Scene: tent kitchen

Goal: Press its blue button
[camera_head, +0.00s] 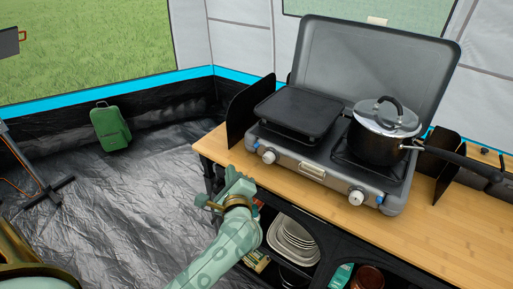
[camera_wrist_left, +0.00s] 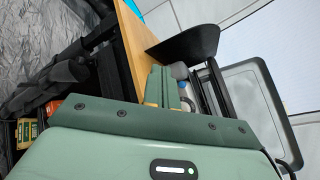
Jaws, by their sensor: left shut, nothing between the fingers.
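The grey camping stove (camera_head: 312,172) stands open on a wooden counter, its lid raised. A small blue button (camera_head: 257,146) shows on its front panel by the left knob (camera_head: 269,157). Another small blue spot (camera_head: 380,199) shows at the right end, by the right knob (camera_head: 356,198). My left gripper (camera_head: 230,178) is shut and empty, in front of the counter's front edge, below and left of the left knob, apart from the stove. Its closed fingers (camera_wrist_left: 163,88) show in the wrist view, partly covering the knob area behind. My right gripper is not in view.
A black griddle (camera_head: 298,110) lies on the left burner and a lidded pot (camera_head: 378,143) on the right, its handle reaching right. Plates (camera_head: 292,240) sit on the shelf under the counter (camera_head: 440,235). A green bag (camera_head: 110,127) stands on the floor.

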